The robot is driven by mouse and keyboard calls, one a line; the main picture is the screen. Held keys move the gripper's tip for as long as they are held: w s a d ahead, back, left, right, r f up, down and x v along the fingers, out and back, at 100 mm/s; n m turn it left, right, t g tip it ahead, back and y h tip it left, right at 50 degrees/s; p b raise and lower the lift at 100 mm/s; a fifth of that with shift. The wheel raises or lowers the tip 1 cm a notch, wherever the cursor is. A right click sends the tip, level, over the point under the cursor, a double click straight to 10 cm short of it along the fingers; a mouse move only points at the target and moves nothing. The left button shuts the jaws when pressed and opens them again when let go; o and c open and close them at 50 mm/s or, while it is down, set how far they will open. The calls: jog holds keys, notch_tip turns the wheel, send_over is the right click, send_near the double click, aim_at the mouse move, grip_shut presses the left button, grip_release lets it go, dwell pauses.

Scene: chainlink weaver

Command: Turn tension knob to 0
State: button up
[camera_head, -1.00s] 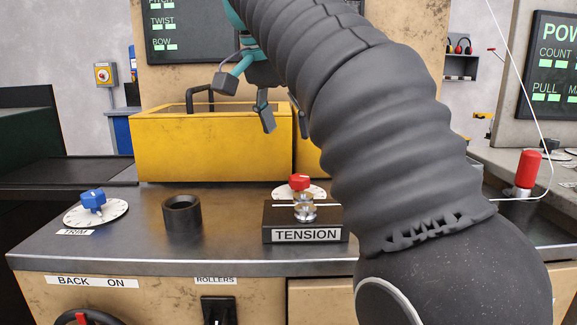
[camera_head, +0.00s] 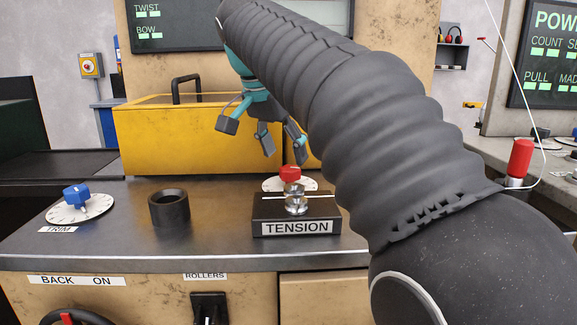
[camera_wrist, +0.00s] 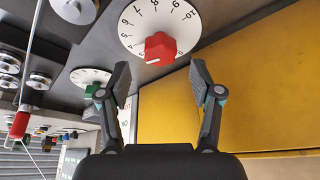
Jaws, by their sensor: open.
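The red tension knob (camera_head: 290,173) sits on a white numbered dial (camera_head: 272,184) behind the black TENSION block (camera_head: 297,214). In the wrist view the red knob (camera_wrist: 160,47) shows large at the top centre, with its pointer toward the lower left of the dial (camera_wrist: 150,15); the number it points at is not readable. My gripper (camera_head: 262,142) is open and empty, above and slightly left of the knob in the head view. In the wrist view its two fingers (camera_wrist: 163,82) are spread apart, with the knob just beyond the tips and not touched.
A yellow box (camera_head: 165,138) stands behind the counter top. A blue TRIM knob (camera_head: 77,194) and a black cup (camera_head: 168,207) are at left. A red handle (camera_head: 520,158) with a white thread stands at right. The metal guides (camera_head: 296,203) are in front of the red knob.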

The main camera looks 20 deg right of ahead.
aim_at(289, 168)
jog(key=shift+x, duration=2.1)
jog(key=c, duration=1.1)
